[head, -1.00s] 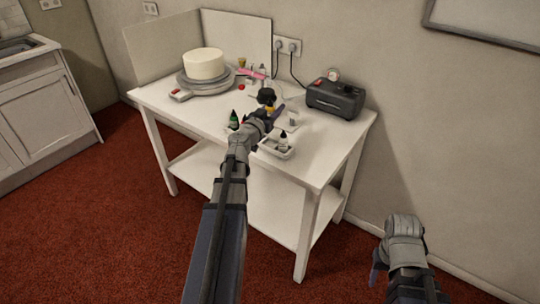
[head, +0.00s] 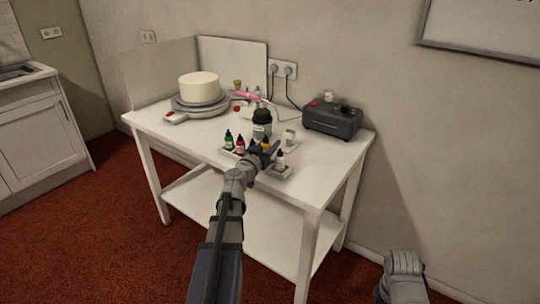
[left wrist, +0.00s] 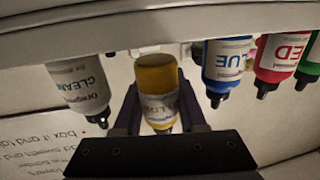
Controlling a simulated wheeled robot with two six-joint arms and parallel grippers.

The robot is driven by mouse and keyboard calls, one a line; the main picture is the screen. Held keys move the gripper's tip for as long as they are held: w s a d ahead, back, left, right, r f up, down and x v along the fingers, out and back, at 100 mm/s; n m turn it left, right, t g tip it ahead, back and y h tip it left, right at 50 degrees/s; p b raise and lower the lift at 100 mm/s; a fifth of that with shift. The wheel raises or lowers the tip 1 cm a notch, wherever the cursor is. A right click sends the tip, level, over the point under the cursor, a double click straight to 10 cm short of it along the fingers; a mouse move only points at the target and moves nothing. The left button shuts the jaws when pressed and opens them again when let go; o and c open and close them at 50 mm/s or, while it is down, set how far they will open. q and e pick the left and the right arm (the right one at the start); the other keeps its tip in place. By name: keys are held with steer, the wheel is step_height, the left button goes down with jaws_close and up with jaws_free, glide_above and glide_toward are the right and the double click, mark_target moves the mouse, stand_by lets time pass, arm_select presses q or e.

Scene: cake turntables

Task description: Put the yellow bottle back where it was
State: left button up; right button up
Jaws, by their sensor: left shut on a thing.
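My left gripper (head: 268,153) is shut on the yellow bottle (head: 266,145) over the white tray (head: 284,174) on the table. In the left wrist view, which looks upside down, the yellow bottle (left wrist: 157,78) is between the fingers, about upright. Its whole base shows clear of the tray rim (left wrist: 120,38), so it looks raised, in the gap between the white cleaner bottle (left wrist: 80,85) and the blue bottle (left wrist: 226,65). The red bottle (left wrist: 283,58) and green bottle (left wrist: 311,62) stand beyond blue. My right gripper (head: 379,291) is low at the right, its fingers mostly hidden.
A grey jar with a black lid (head: 262,125) stands just behind the tray. A cake (head: 199,87) on a turntable (head: 201,104) is at the back left. A dark compressor box (head: 333,120) is at the back right. The table's front left (head: 185,134) is clear.

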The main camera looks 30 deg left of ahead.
arm_select(q)
steer(key=shift+f+b, duration=1)
steer(key=shift+f, duration=0.45)
arm_select(e)
steer(key=shift+f, duration=1.45)
arm_select(q)
steer(key=shift+f, duration=0.15)
steer(key=o, duration=0.6)
arm_select(e)
steer(key=shift+f, duration=0.15)
